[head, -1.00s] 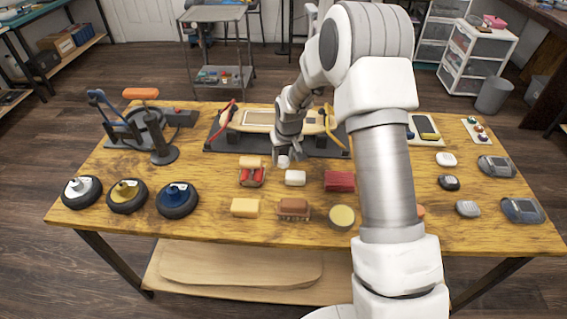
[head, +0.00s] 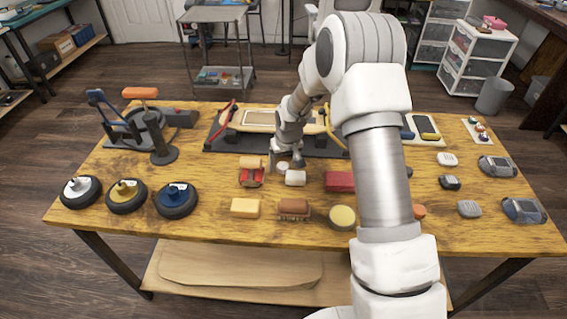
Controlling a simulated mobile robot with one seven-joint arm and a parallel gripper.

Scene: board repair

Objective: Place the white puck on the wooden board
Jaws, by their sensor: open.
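A small white round piece, which looks like the white puck (head: 282,166), lies on the wooden tabletop, just behind a white block. My gripper (head: 286,160) is right above and around it, pointing down with its fingers spread apart. I cannot tell whether a finger touches the puck. A light wooden board (head: 258,118) with orange-tan ends lies on the black mat (head: 222,142) behind the gripper, between red and yellow clamps.
Several wheel-like discs (head: 127,195) stand at the left. A long wooden plank (head: 240,266) lies on the lower shelf.

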